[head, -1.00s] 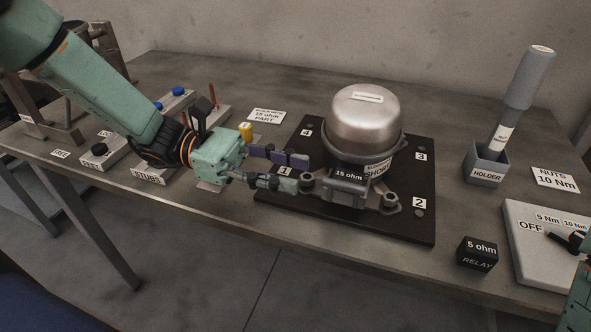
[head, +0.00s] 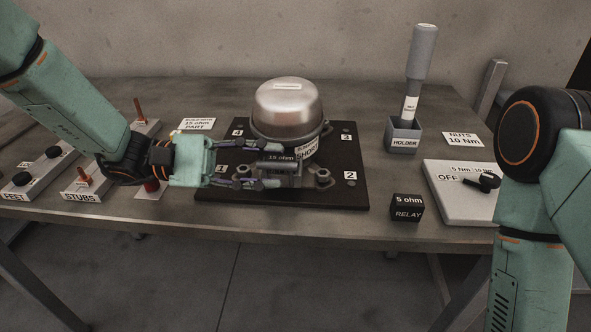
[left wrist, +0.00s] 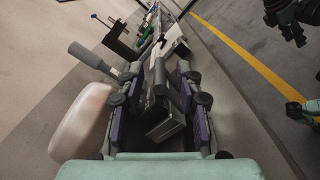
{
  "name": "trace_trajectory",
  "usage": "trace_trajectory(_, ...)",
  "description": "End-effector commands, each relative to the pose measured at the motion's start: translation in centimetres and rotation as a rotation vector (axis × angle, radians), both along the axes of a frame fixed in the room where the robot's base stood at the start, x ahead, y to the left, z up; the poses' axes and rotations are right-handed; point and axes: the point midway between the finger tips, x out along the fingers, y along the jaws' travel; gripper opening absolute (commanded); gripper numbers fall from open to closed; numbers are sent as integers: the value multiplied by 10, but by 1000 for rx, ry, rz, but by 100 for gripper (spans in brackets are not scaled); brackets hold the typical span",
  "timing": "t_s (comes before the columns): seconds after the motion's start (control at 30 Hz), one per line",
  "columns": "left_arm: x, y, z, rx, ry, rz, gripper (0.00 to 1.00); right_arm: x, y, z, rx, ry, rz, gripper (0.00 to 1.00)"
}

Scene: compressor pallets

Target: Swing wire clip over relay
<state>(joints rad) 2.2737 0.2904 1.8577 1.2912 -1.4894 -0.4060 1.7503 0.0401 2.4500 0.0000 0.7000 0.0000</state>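The compressor (head: 287,108), a domed metal can, stands on a dark plate with numbered corners. I cannot clearly make out the wire clip.
A black 5 ohm relay block (head: 406,209) stands near the front edge. A holder (head: 403,136) with a grey-handled tool is behind it. A white panel (head: 450,196) with a black knob lies right. Feet (head: 38,171) and stubs (head: 88,184) trays are left.

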Motion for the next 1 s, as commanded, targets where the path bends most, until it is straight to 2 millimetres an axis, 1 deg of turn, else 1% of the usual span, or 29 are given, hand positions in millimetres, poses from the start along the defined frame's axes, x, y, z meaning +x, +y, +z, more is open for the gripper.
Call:
trace_trajectory(0.03,0,-8,-2,3,0,-4,36,0,0,-3,0,0,0,40)
trace_trajectory(0.1,0,-17,-2,3,0,-4,36,0,0,-4,0,0,0,40)
trace_trajectory(0.33,-1,-41,-1,2,2,-2,36,0,0,-8,0,0,0,40)
trace_trajectory(0.5,-2,-48,0,-1,1,-1,36,0,0,-9,0,0,0,40)
trace_trajectory(0.77,-3,-49,0,-1,2,1,36,0,0,-9,0,0,0,40)
trace_trajectory(0.8,-3,-49,0,-1,2,1,35,0,0,-9,0,0,0,40)
trace_trajectory(1.0,-3,-49,0,-1,2,1,18,0,0,-9,0,0,0,40)
